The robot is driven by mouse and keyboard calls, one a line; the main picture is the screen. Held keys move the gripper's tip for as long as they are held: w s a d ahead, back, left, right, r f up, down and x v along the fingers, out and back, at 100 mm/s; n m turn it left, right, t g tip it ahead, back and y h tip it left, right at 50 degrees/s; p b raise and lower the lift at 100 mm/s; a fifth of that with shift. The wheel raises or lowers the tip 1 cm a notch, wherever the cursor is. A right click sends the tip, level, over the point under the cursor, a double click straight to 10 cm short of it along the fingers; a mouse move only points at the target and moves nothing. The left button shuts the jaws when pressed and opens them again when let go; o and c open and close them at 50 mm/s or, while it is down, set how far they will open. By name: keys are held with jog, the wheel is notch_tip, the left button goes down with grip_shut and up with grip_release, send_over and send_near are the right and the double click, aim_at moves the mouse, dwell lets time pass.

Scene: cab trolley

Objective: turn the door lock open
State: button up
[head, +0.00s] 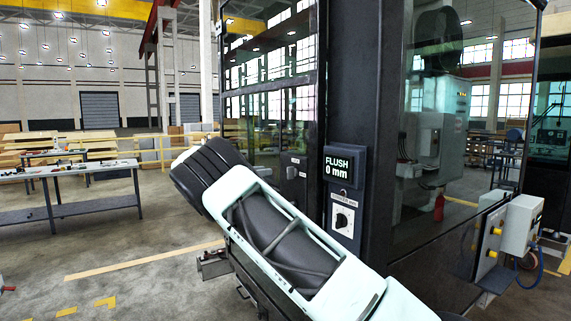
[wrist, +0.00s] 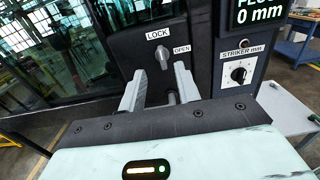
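The door lock is a small grey knob (wrist: 163,58) on a dark plate (wrist: 150,48) on the cab door. It stands about upright under the LOCK label (wrist: 158,35), with the OPEN label (wrist: 182,50) to its right. In the head view the lock plate (head: 293,180) shows on the door, beside the dark post. My gripper (wrist: 157,74) is open, with its two pale fingers apart and nothing held. The fingertips point at the plate, just below and either side of the knob; I cannot tell if they touch anything. A small grey part shows between the fingers. My arm hides the gripper in the head view.
A FLUSH 0 mm display (head: 338,165) and a STRIKER dial (head: 343,219) are on the post right of the lock. Glass panels (head: 270,85) rise above. A workbench (head: 75,180) stands far left, with open floor between.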

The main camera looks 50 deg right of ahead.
aim_at(290, 173)
jog(key=p+x, duration=0.3)
jog(key=x, duration=0.6)
jog(key=shift+d+p, duration=0.3)
grip_shut()
